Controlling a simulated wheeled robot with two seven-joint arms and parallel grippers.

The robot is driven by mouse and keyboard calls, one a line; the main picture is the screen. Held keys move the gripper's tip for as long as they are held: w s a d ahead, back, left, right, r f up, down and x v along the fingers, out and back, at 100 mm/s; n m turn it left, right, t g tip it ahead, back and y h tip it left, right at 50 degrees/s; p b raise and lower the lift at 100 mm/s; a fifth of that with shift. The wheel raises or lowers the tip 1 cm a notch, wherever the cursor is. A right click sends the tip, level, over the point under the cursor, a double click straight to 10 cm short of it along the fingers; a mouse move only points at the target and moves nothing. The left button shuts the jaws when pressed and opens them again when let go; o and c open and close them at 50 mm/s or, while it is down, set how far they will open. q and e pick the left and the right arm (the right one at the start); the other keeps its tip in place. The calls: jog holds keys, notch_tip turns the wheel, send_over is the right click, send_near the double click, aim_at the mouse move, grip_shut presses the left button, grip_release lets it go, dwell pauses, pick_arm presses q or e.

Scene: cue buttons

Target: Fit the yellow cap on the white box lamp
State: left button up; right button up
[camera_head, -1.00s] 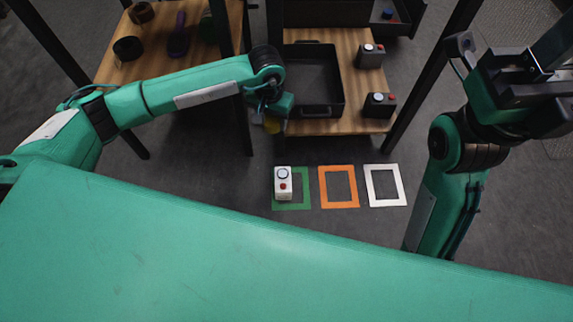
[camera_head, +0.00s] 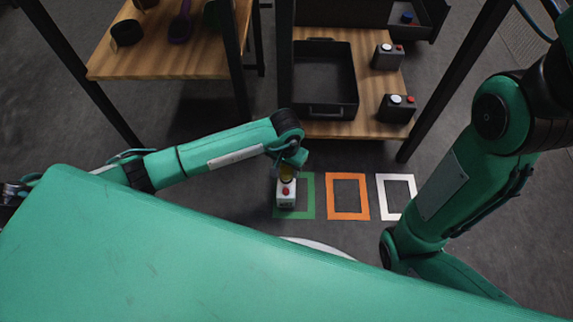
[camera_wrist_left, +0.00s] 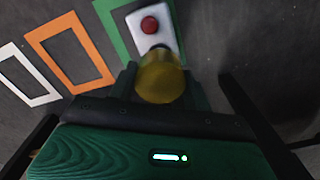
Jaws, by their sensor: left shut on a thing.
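The white box (camera_head: 286,197) stands on the floor on the green-framed square, its red button (camera_head: 286,190) facing up. In the left wrist view the white box (camera_wrist_left: 145,42) and its red button (camera_wrist_left: 149,25) show beyond the cap. My left gripper (camera_head: 290,160) is shut on the yellow cap (camera_head: 286,174). It holds the cap over the lamp end of the box, and the cap (camera_wrist_left: 160,78) hides most of the lamp in the left wrist view. I cannot tell whether cap and lamp touch. My right gripper is out of view.
Orange (camera_head: 347,215) and white (camera_head: 382,213) floor frames lie empty to the right of the green frame (camera_head: 307,207). Behind, a wooden shelf (camera_head: 345,129) carries a black tray (camera_head: 325,110) and two dark button boxes (camera_head: 396,110). Another wooden shelf (camera_head: 215,62) stands at left.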

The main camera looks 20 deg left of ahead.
aim_at(286, 174)
pick_arm(q)
jog(key=shift+f+b, duration=0.8)
jog(key=shift+f, duration=0.7)
jog(key=shift+f+b, duration=0.45)
jog(key=shift+f, duration=0.15)
dwell(0.5)
jog(key=o, duration=0.7)
